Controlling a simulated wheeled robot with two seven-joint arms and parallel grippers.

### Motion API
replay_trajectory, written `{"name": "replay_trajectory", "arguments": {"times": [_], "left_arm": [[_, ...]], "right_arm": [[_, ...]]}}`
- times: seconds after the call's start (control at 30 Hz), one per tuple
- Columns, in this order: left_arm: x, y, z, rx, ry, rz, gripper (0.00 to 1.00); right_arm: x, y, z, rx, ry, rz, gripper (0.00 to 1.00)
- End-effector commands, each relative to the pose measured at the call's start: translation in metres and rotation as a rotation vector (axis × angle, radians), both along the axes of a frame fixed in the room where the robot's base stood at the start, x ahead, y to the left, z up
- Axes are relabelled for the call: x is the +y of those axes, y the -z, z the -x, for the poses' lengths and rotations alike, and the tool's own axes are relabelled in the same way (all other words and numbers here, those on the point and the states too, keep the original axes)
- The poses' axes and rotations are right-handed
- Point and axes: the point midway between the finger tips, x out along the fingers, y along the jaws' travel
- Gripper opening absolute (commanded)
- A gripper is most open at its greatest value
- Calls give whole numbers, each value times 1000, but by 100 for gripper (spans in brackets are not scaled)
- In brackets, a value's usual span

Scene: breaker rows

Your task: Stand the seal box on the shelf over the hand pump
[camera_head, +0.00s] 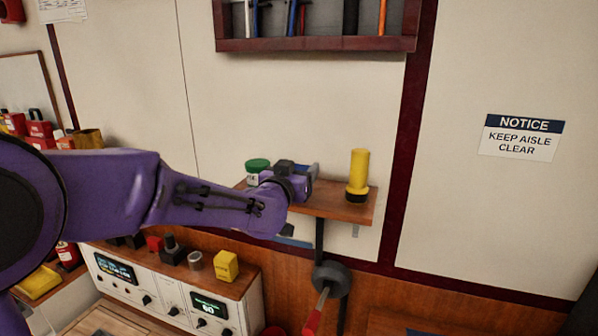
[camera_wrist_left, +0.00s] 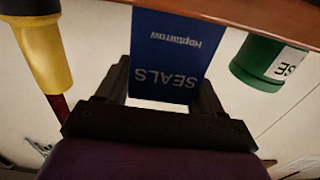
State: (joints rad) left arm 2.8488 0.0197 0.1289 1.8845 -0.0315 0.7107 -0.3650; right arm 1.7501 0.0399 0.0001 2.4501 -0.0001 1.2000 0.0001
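The blue seal box (camera_wrist_left: 165,55), its lettering upside down, is between my left gripper's fingers in the left wrist view. Its far end meets the shelf edge; whether it bears on the shelf is hard to tell. In the head view my left gripper (camera_head: 298,178) is at the wooden shelf (camera_head: 340,208) and hides most of the box. The fingers lie close along both box sides and look shut on it. The hand pump (camera_head: 332,278), dark and round with a red handle, is below the shelf. My right gripper is not in view.
A green-lidded jar (camera_head: 257,166) and a yellow flashlight (camera_head: 357,175) stand on the shelf, either side of my gripper. A tool rack (camera_head: 320,44) hangs above. Below left is a white instrument panel (camera_head: 175,298) with a yellow block (camera_head: 226,266) on top.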

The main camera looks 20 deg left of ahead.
Motion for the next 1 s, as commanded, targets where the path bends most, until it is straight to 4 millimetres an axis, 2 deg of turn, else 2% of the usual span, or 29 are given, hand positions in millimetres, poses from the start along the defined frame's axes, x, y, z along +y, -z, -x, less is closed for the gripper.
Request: {"name": "replay_trajectory", "arguments": {"times": [0.07,0.37,0.47,0.57,0.63,0.77,0.87,0.93,1.0], "left_arm": [[-1,-1,0,-1,1,0,88],[-2,-4,-1,-1,3,0,88],[-2,-2,10,-3,4,0,88],[-1,0,30,-3,3,0,88],[0,-13,40,4,4,5,88],[0,-15,61,5,4,5,88],[1,-15,87,5,5,10,88],[1,-2,96,2,3,15,88],[1,0,101,2,5,14,88]], "right_arm": [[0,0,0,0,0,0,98],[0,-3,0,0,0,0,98],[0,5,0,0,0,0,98],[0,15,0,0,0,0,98],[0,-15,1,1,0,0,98],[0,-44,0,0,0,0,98],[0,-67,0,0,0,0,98],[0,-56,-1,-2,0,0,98],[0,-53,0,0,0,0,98]]}}
